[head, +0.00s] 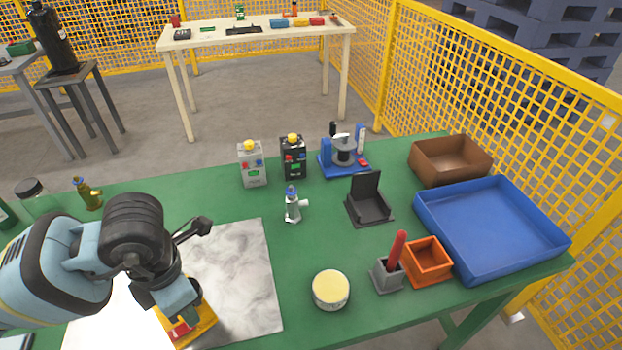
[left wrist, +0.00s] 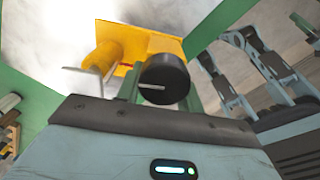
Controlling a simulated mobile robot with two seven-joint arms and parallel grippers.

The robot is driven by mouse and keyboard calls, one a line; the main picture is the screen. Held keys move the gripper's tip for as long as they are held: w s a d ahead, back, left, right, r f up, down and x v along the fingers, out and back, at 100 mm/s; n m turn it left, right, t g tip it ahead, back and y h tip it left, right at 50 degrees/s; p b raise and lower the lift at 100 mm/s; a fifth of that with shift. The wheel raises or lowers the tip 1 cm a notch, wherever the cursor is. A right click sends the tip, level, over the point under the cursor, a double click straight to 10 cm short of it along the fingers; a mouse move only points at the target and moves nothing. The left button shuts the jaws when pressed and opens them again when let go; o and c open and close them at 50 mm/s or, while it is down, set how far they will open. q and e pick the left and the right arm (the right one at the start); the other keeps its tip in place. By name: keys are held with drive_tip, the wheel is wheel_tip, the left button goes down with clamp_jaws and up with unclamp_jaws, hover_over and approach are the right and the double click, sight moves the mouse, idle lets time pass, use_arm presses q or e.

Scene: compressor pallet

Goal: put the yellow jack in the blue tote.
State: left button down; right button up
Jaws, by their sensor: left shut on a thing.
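The yellow jack (head: 203,324) is at the lower left of the head view, over the front part of a marbled grey-white sheet. My left gripper (head: 181,306) is shut on it, and the gripper and wrist hide part of it. The jack also shows in the left wrist view (left wrist: 150,42), at the top, beyond a dark round knob. I cannot tell whether it touches the sheet. The blue tote (head: 490,228) is a wide, shallow, empty tray at the right end of the green table. Light-blue and dark parts of mine at the right of the left wrist view may be my right gripper.
An orange bin (head: 428,262), a grey holder with a red handle (head: 396,250) and a round yellow-topped tin (head: 331,289) stand between sheet and tote. A black stand (head: 368,203), silver fitting (head: 293,206) and brown box (head: 450,161) lie farther back. The table's middle has bare patches.

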use_arm(q)
drive_tip(key=m, duration=0.5)
drive_tip(key=shift+w+a+r+m, duration=0.1)
drive_tip(key=shift+w+r+m, duration=0.25)
drive_tip(key=shift+m, duration=0.05)
drive_tip(key=m, duration=0.7)
drive_tip(key=shift+w+a+r, duration=0.15)
drive_tip(key=shift+w+r, duration=0.15)
drive_tip(key=m, duration=0.7)
drive_tip(key=shift+w+a+r, duration=0.2)
drive_tip(key=shift+w+r, duration=0.15)
drive_tip(key=m, duration=0.6)
drive_tip(key=shift+w+a+r+m, duration=0.15)
drive_tip(key=shift+w+r+m, duration=0.15)
drive_tip(key=shift+m, duration=0.1)
